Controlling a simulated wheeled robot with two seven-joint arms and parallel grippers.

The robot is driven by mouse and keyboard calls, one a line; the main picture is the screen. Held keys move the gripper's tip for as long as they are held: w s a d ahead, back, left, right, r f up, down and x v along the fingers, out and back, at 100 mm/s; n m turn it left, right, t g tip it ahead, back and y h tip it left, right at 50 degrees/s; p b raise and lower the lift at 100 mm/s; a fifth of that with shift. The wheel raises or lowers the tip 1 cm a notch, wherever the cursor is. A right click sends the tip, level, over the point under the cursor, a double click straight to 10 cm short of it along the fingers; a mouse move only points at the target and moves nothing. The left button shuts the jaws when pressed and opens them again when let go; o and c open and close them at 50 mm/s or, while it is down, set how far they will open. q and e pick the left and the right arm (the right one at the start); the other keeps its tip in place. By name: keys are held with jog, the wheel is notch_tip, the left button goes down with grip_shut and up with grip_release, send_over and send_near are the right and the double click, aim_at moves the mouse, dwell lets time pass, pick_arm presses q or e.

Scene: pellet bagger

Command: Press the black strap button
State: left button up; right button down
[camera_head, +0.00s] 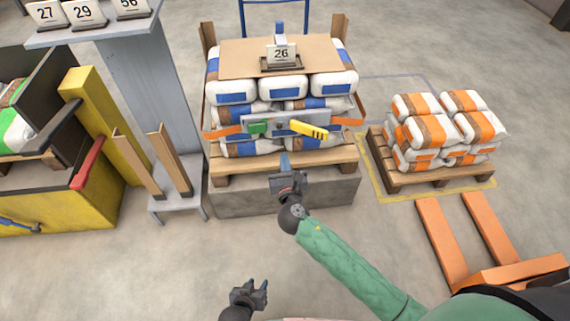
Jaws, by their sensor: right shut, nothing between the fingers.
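A grey strapping panel (272,118) sits at the front of the stacked white and blue bags, with an orange strap (228,131) running out to both sides. It carries a green part (258,127) on its left and a yellow handle with dark stripes (308,130) on its right. A small dark spot between them may be the black button; it is too small to be sure. My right gripper (285,163) is shut and empty, just below the panel and apart from it in the picture. My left gripper (262,290) is low in the view, away from the stack; its fingers are unclear.
The bags rest on a wooden pallet (225,182) over a grey block (240,200), with a number 26 card (281,54) on top. A pallet of orange bags (425,130) and an orange fork (435,235) stand right. A yellow machine (95,205) stands left.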

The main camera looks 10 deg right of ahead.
pick_arm(q)
jog(key=shift+s+f, duration=0.3)
pick_arm(e)
jog(key=shift+s, duration=0.7)
pick_arm(q)
jog(key=shift+a, duration=0.1)
dwell(0.6)
